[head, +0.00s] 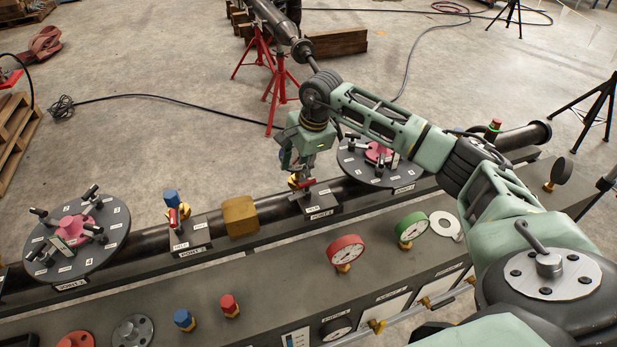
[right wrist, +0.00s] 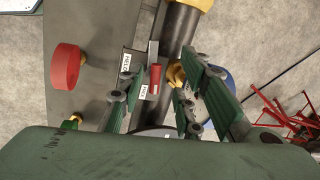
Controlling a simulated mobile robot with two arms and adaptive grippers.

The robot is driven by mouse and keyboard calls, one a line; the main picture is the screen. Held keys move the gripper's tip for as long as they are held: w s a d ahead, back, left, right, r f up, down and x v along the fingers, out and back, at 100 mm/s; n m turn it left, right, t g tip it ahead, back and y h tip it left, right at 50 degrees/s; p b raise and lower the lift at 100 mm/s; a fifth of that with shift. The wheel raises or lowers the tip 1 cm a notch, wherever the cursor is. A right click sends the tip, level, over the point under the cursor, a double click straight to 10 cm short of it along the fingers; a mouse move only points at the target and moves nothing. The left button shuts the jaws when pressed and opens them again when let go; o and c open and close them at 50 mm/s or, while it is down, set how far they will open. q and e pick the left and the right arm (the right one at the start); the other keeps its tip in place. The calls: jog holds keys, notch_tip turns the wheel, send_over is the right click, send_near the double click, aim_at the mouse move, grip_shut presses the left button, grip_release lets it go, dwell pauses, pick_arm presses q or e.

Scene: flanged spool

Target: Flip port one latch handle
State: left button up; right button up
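My right gripper (head: 301,178) reaches down over a port block (head: 322,207) on the dark pipe, whose label is too small to read surely. A red latch handle (head: 304,183) with brass fittings sits on this block, partly hidden by the gripper. In the right wrist view the red handle (right wrist: 155,78) lies beyond the fingertips, roughly between the spread fingers of my right gripper (right wrist: 153,98). The fingers are open, and I see no grip on the handle; contact cannot be told. A similar block stands to the left, with a red handle (head: 172,219) and blue knob. My left gripper is not in view.
A yellow block (head: 239,216) sits on the pipe between the two port blocks. Round flange plates stand at the left (head: 105,250) and right (head: 405,177). Red (head: 345,250) and green gauges (head: 411,227) rise from the front panel. Red stands (head: 279,100) support a pipe behind.

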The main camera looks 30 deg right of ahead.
aim_at(308, 181)
jog(key=shift+h, duration=0.6)
jog(key=d+f, duration=0.1)
jog(key=d+f+p, duration=0.1)
jog(key=f, duration=0.1)
jog(key=d+f+p, duration=0.1)
jog(key=f, duration=0.1)
jog(key=shift+w+d+f, duration=0.15)
jog(key=shift+w+d, duration=0.05)
jog(key=shift+w, duration=0.15)
jog(key=shift+w+f, duration=0.1)
jog(key=shift+f, duration=0.6)
grip_shut()
